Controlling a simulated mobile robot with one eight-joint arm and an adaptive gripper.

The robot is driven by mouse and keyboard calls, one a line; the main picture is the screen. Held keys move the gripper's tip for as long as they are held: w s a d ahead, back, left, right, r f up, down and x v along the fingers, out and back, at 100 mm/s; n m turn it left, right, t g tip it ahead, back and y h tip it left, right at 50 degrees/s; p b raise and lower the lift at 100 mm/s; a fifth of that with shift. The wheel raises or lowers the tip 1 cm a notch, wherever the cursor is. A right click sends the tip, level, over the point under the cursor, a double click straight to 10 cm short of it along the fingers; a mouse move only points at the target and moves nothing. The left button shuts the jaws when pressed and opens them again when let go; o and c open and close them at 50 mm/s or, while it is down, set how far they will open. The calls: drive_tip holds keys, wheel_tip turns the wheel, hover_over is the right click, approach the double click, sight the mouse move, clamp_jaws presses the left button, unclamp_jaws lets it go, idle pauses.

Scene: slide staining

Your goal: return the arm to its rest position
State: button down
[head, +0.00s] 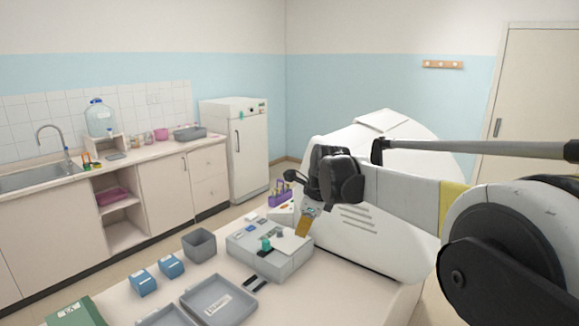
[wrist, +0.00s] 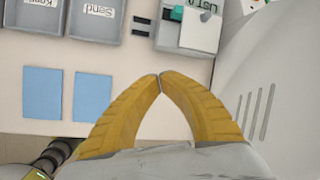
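My gripper (wrist: 160,76) shows in the wrist view with its two yellow fingers meeting at the tips. It is shut, with nothing visible between the fingers. In the head view, my gripper (head: 304,228) hangs from my arm, fingers pointing down, in front of the grey stainer box (head: 270,262) on the table. My arm reaches in from the right of the head view. Whether the fingertips touch anything below is hard to tell, but the wrist view shows bare tabletop around them.
The table (head: 340,290) holds a grey bin (head: 199,244), blue boxes (head: 142,283), grey trays (head: 218,300) and a green box (head: 82,313). A large white machine (head: 375,215) stands close behind my gripper. Two blue sheets (wrist: 42,92) lie on the tabletop in the wrist view.

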drive_tip(key=s+d+n+t+h+b, duration=0.1)
drive_tip(key=s+d+n+b, duration=0.1)
drive_tip(key=s+d+n, duration=0.5)
drive_tip(key=s+d+n+b, duration=0.2)
drive_tip(key=s+n+b, duration=0.1)
drive_tip(key=s, duration=0.8)
drive_tip(key=s+d+f+n+t+b, duration=0.1)
drive_tip(key=s+d+f+n+b, duration=0.1)
drive_tip(key=s+f+n, duration=0.3)
drive_tip(key=s+d+f+n+t+h+b, duration=0.1)
drive_tip(key=s+d+f+n, duration=0.3)
drive_tip(key=s, duration=0.8)
wheel_tip(320, 180, down, 4)
drive_tip(key=shift+d+n+b, duration=0.25)
drive_tip(key=shift+n+b, duration=0.15)
drive_tip(key=shift+n, duration=0.8)
drive_tip(key=shift+s, duration=0.1)
